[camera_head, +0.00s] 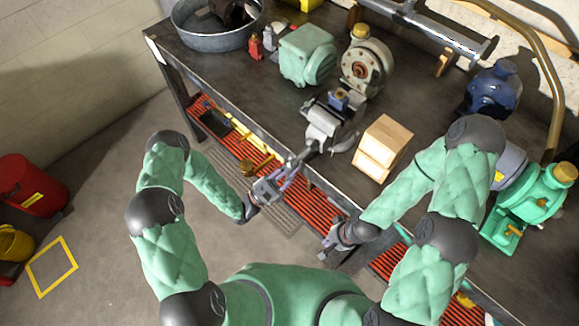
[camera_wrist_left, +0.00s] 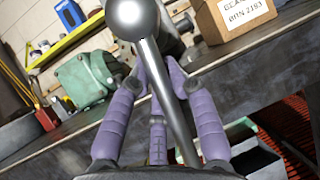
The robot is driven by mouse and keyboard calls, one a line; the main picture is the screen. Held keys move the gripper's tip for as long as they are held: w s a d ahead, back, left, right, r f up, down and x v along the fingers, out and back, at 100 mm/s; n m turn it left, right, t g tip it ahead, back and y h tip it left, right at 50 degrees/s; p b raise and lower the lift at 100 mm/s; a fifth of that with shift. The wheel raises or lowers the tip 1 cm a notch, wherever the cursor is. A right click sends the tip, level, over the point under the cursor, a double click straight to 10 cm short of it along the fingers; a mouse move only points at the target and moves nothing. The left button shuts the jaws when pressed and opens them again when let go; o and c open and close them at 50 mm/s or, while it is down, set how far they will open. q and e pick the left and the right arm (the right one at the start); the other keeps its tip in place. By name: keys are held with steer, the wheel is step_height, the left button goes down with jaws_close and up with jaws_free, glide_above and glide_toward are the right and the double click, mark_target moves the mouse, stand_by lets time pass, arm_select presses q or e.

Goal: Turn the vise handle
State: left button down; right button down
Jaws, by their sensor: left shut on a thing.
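The grey vise (camera_head: 325,125) stands at the table's front edge. Its metal handle rod with a round ball end (camera_wrist_left: 131,17) runs down between the purple fingers of my left gripper in the left wrist view. My left gripper (camera_head: 284,178) is shut on the handle, just in front of the vise; it also shows in the left wrist view (camera_wrist_left: 156,72). My right gripper (camera_head: 331,238) is low, in front of the table and apart from the vise; its finger opening is too small to tell.
A metal tub (camera_head: 190,35) is at the back left. A red slatted shelf (camera_head: 310,203) lies under the table edge (camera_head: 240,125).

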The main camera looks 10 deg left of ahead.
arm_select(q)
steer(key=shift+s+d+f+n+t, duration=0.15)
steer(key=shift+d+n+t, duration=0.2)
steer(key=shift+n, duration=0.35)
steer(key=shift+y, duration=0.4)
steer(key=c, duration=1.1)
jaws_free()
steer(key=shift+t, duration=0.25)
steer(key=shift+a, duration=0.1)
steer(key=v, duration=1.2)
